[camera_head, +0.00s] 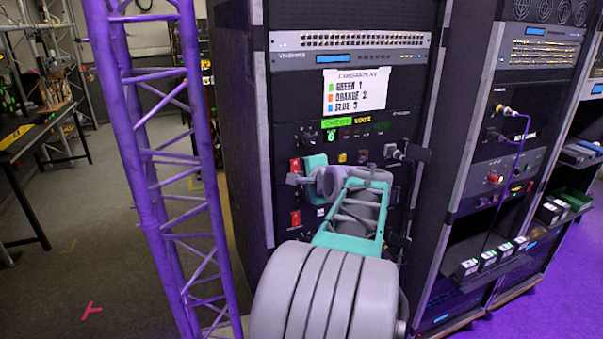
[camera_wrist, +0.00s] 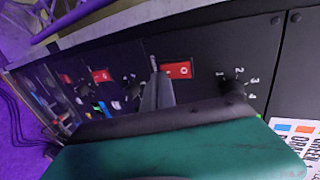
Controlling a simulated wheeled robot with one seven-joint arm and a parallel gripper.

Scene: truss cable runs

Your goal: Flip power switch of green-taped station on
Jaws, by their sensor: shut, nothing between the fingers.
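The green-taped station is a black rack panel with a green tape strip (camera_head: 338,123) above its controls. A red rocker switch (camera_head: 295,165) sits at the panel's left side; a red switch (camera_wrist: 178,70) also shows close up in the wrist view. My gripper (camera_head: 292,179) is shut and empty, in front of the panel just below this upper red switch. In the wrist view my shut fingertips (camera_wrist: 155,73) are just left of the red switch. I cannot tell whether they touch it, or which way the rocker is set.
A white legend card (camera_head: 355,90) lists green, orange and blue. Another red switch (camera_head: 296,217) sits lower on the rack. A numbered dial (camera_wrist: 230,88) is beside the near switch. A purple truss (camera_head: 150,150) stands close on the left. A second rack (camera_head: 500,150) is at right.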

